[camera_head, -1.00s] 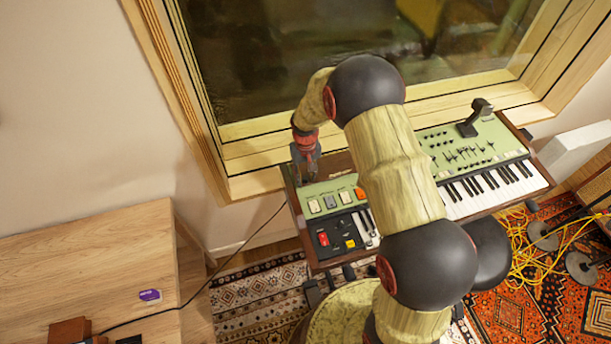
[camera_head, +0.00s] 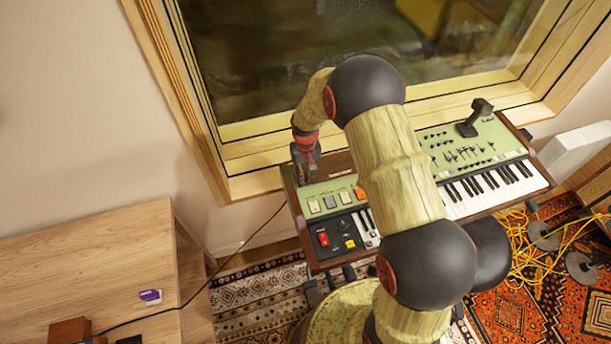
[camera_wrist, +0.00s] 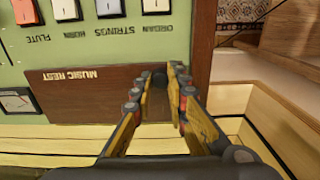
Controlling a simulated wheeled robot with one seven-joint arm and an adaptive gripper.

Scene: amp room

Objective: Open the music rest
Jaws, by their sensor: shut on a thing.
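The music rest (camera_wrist: 85,92) is a dark brown wooden panel with upside-down "MUSIC REST" lettering in the wrist view. It lies flush along the back edge of the keyboard's green top (camera_wrist: 110,40). In the head view my gripper (camera_head: 306,172) is at the keyboard's back left corner. My arm hides the middle of the keyboard (camera_head: 475,150).
A window (camera_head: 240,60) with a wooden frame and sill is close behind the keyboard. A wooden desk (camera_head: 90,250) with a purple card (camera_head: 150,296) stands at left. Yellow cables (camera_head: 535,260) and stand bases lie on the patterned rug at right.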

